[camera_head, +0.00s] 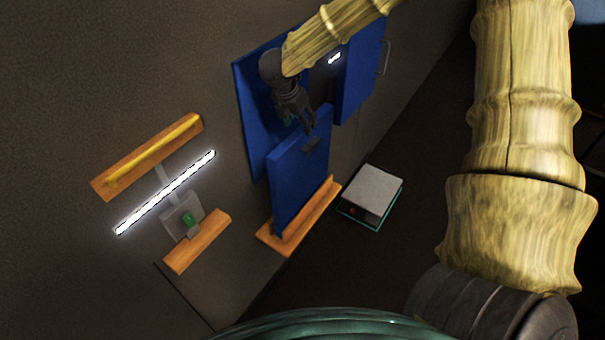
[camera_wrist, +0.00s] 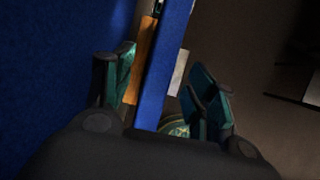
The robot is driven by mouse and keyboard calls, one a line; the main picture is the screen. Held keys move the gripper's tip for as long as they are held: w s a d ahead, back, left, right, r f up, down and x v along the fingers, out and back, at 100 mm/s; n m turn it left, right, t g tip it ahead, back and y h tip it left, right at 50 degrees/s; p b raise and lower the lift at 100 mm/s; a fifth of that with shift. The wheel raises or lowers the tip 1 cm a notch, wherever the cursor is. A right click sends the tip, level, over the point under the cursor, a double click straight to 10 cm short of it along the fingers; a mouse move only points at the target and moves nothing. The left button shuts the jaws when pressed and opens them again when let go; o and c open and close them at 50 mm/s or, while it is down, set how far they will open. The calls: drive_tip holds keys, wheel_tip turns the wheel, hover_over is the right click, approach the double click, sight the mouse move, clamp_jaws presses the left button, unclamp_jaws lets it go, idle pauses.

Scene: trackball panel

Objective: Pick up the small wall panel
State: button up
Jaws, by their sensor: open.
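In the wrist view the panel's narrow edge (camera_wrist: 164,60) runs between the open fingers of my gripper (camera_wrist: 161,72), with a gap visible on each side. The pale grey piece (camera_wrist: 180,72) shows on the panel's right side there. I cannot tell whether any finger touches the panel.
A larger blue panel (camera_head: 253,100) is on the wall behind, and another blue panel (camera_head: 364,72) is at right. A grey-topped box (camera_head: 372,190) sits right of the ledge. A light bar (camera_head: 166,191) and wooden shelves (camera_head: 150,160) are at left.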

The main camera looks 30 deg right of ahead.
sight(302, 129)
drive_tip(key=shift+s+p+x, duration=0.1)
drive_tip(key=shift+p+x, duration=0.5)
drive_tip(key=shift+x, duration=0.3)
drive_tip(key=shift+s+p+x, duration=0.15)
drive_tip(key=shift+p+x, duration=0.4)
drive_tip(key=shift+x, duration=1.2)
drive_tip(key=shift+a+f, duration=0.15)
clamp_jaws()
